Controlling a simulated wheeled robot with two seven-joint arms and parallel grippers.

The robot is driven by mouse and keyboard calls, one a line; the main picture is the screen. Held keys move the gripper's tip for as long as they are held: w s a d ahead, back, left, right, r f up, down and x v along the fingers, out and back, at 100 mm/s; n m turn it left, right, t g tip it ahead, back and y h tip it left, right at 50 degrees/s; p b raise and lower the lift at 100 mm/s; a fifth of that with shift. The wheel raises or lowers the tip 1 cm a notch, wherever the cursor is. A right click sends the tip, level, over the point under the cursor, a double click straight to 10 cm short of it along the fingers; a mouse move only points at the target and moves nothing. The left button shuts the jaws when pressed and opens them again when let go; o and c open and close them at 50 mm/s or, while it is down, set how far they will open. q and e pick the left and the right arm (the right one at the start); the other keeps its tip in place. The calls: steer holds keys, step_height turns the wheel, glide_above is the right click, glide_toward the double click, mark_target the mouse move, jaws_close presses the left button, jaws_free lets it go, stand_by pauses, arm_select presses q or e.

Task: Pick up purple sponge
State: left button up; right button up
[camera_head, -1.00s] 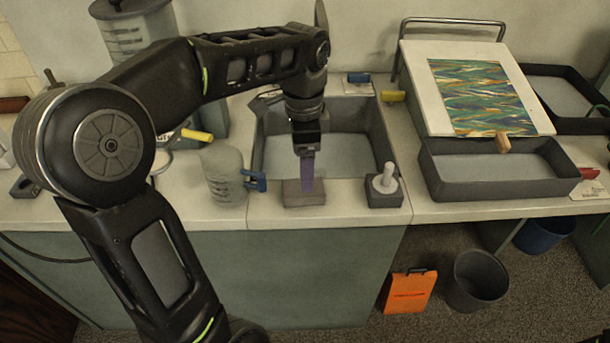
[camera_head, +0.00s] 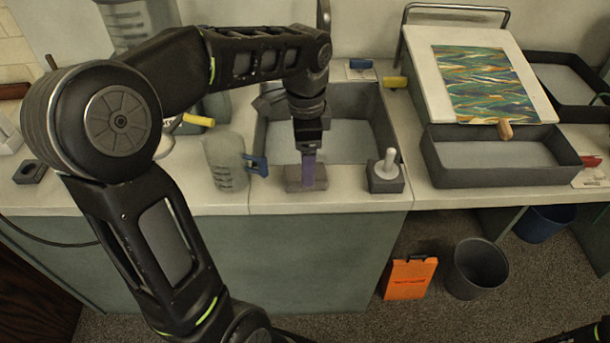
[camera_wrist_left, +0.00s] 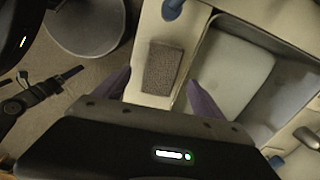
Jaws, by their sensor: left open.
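The sponge, a dull purple-grey block (camera_head: 293,180), lies on the counter's front strip, before the grey basin. It also shows in the left wrist view as a brownish-grey rough block (camera_wrist_left: 163,68). My left gripper (camera_head: 308,175) points down at the sponge, and its purple finger covers part of it in the head view. In the left wrist view the gripper (camera_wrist_left: 158,80) is open, with one purple finger on either side of the sponge, seemingly apart from it. The exact height over it is hard to tell. My right gripper is not seen.
The grey basin (camera_head: 262,140) stands just behind. A dark block with a white knob (camera_head: 387,175) is to the right, and a clear beaker (camera_head: 225,160) with a blue clip (camera_head: 257,165) to the left. Further right is a dark tray (camera_head: 505,178).

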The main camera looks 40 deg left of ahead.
arm_select(q)
step_height(320, 180, down, 5)
steer(key=shift+a+r, duration=0.1)
steer(key=shift+c, duration=0.2)
stand_by(0.4)
steer(key=c, duration=0.9)
